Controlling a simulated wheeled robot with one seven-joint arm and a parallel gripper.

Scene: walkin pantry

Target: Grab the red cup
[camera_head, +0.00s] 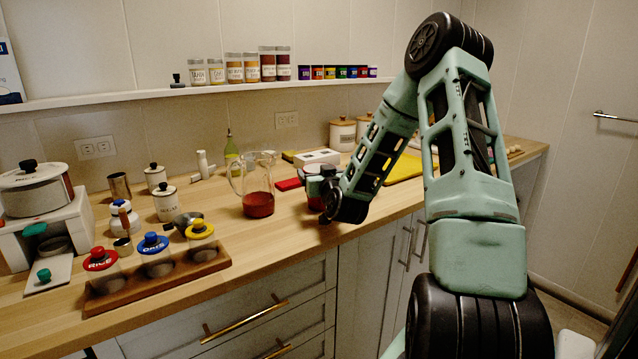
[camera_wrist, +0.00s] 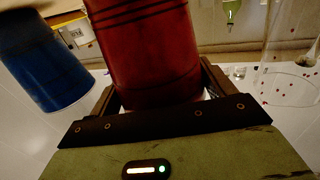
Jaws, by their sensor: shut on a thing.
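The red cup (camera_wrist: 146,52) fills the middle of the wrist view, with dark bands near its top edge. It sits between the two fingers of my gripper (camera_wrist: 155,92), which is shut on it. A blue cup (camera_wrist: 45,62) is close by on the left in that view, apart from the fingers. In the head view, my gripper (camera_head: 326,203) is low over the counter, right of the glass pitcher. My own arm hides much of the cups there, and I cannot tell whether the red cup touches the counter.
A glass pitcher (camera_head: 258,205) with red liquid stands just left of my gripper. Three lidded jars stand on a wooden tray (camera_head: 160,284) at the front left. Canisters (camera_head: 342,134) and a yellow board (camera_head: 404,168) lie behind my arm. A shelf (camera_head: 130,101) of jars runs above.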

